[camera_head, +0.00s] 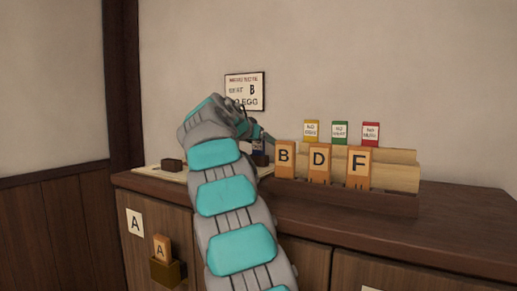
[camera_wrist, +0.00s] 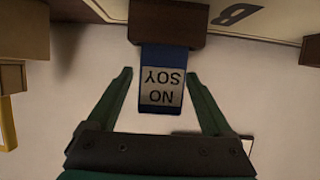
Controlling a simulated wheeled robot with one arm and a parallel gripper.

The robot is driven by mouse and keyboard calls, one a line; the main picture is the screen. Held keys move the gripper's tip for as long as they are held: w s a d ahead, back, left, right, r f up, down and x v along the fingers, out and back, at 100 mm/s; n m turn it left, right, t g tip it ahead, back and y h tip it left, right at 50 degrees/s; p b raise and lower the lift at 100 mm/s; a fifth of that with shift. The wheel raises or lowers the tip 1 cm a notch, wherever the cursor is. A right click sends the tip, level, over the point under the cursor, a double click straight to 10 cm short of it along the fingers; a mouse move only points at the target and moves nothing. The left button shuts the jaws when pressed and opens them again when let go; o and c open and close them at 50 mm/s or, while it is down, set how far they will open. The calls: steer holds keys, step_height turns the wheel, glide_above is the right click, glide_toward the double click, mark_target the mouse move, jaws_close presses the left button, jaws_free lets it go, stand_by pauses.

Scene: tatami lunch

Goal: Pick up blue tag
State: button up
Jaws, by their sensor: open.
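The blue tag (camera_wrist: 162,118) carries a pale label reading "NO SOY" and shows upside down in the wrist view. Its far end sits in a dark wooden block (camera_wrist: 168,22). My gripper (camera_wrist: 160,76) is open, with one green finger on each side of the tag. A gap shows between each finger and the tag, so neither appears to touch it. In the head view, the blue tag (camera_head: 258,145) is small and partly hidden by my arm, with my gripper beside it above the cabinet top.
Right of it, a wooden rack (camera_head: 400,176) holds yellow (camera_head: 311,130), green (camera_head: 340,132) and red (camera_head: 370,133) tags behind wooden blocks B, D and F. A small dark block (camera_head: 172,165) stands left on a pale board (camera_head: 150,168). A sign (camera_head: 245,91) hangs behind.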

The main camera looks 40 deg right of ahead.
jaws_close()
stand_by(0.7)
steer(key=shift+r, duration=0.25)
